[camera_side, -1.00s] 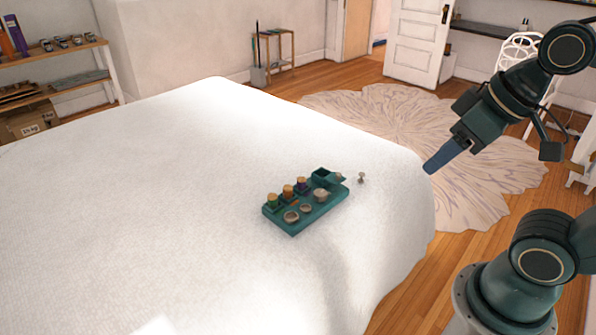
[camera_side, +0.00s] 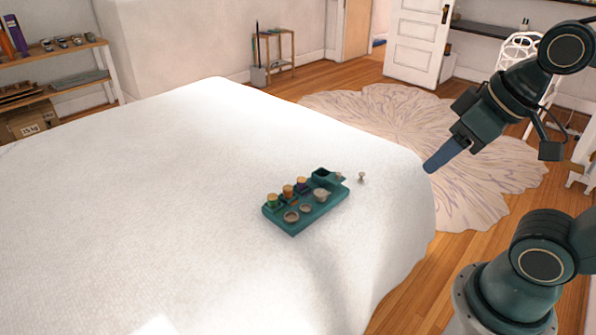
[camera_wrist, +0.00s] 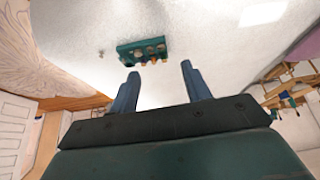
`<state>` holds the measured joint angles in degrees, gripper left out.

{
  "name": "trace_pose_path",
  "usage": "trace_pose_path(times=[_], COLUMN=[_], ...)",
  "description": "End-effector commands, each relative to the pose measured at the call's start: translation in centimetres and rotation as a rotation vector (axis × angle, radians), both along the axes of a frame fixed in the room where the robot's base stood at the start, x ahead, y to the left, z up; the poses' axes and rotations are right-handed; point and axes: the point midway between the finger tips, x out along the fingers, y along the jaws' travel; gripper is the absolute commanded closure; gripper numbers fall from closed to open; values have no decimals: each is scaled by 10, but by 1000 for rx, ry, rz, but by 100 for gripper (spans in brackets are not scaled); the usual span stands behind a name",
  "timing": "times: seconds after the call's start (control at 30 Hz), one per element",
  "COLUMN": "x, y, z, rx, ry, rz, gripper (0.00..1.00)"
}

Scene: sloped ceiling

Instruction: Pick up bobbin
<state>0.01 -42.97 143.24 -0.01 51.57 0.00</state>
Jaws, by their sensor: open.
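A teal tray (camera_side: 296,230) lies on the white bed cover. Along its back-left side stand three small spool-like pieces with coloured bands: one green (camera_side: 272,200), one orange (camera_side: 288,192) and one purple (camera_side: 301,185). A small grey flanged piece (camera_side: 361,177), perhaps the bobbin, stands apart on the cover, right of the tray; it also shows in the wrist view (camera_wrist: 101,53). I cannot tell for sure which piece is the bobbin. My gripper (camera_side: 431,167) is open and empty, up and right of the tray; its two blue fingers stand apart in the wrist view (camera_wrist: 160,70).
The tray also holds several round grey cups (camera_side: 291,216) and a dark green box-like holder (camera_side: 324,175). The white cover (camera_side: 150,180) around it is mostly clear. The bed drops off at right towards a round pale rug (camera_side: 400,115) on the wooden floor.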

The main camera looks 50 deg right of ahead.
Motion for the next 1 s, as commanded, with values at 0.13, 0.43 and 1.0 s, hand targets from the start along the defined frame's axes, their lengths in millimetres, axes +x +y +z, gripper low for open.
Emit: trace_pose_path(times=[0.13,0.43,1.0], x=[0,13,125], y=[0,-3,-50], z=[0,4,11], rx=[0,-8,-45], ry=[0,9,60], rz=[0,2,26], gripper=[52,52,52])
